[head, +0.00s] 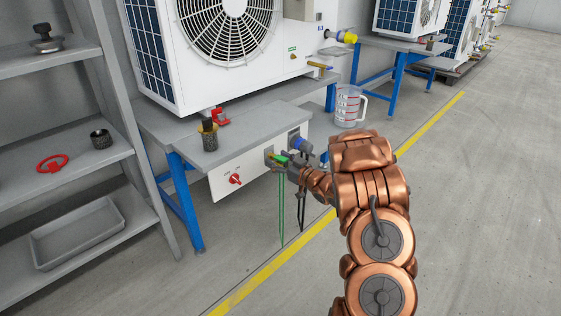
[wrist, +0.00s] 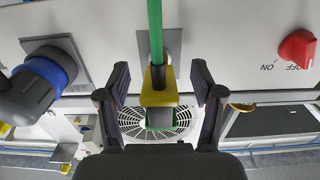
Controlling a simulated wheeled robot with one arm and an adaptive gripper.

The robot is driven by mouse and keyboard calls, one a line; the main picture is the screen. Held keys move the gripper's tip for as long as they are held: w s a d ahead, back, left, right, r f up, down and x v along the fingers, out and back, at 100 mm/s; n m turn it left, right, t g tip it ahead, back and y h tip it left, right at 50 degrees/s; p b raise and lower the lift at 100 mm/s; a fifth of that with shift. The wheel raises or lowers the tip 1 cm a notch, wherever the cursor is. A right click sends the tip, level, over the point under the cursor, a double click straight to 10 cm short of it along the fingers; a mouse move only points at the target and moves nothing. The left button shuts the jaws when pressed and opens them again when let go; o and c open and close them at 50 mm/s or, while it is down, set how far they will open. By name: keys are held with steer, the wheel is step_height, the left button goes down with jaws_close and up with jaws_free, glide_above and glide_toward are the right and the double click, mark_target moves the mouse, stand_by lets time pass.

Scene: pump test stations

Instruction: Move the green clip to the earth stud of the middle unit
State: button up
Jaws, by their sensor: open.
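The green clip (head: 280,158) is at the front panel of the nearest bench, with its green lead hanging below. In the wrist view, which looks upside down, the clip shows as a yellow and green piece (wrist: 158,98) on the green lead. My gripper (head: 287,167) is at the clip. Its two dark fingers (wrist: 160,75) stand open on either side of the clip, with a visible gap on each side. The nearest large white fan unit (head: 180,70) stands on that bench, with further units to the right. I cannot make out the earth stud of the middle unit.
A red switch (head: 235,179) and a blue connector (wrist: 48,72) flank the clip on the panel. A dark lead hangs beside the green one. A jug (head: 348,104) stands right of the bench, shelves (head: 75,150) at left. Floor beyond the yellow line is clear.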

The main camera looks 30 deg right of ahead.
mark_target(287, 164)
steer(key=shift+p, duration=0.35)
stand_by(0.5)
jaws_close()
stand_by(0.4)
steer(key=shift+v, duration=2.95)
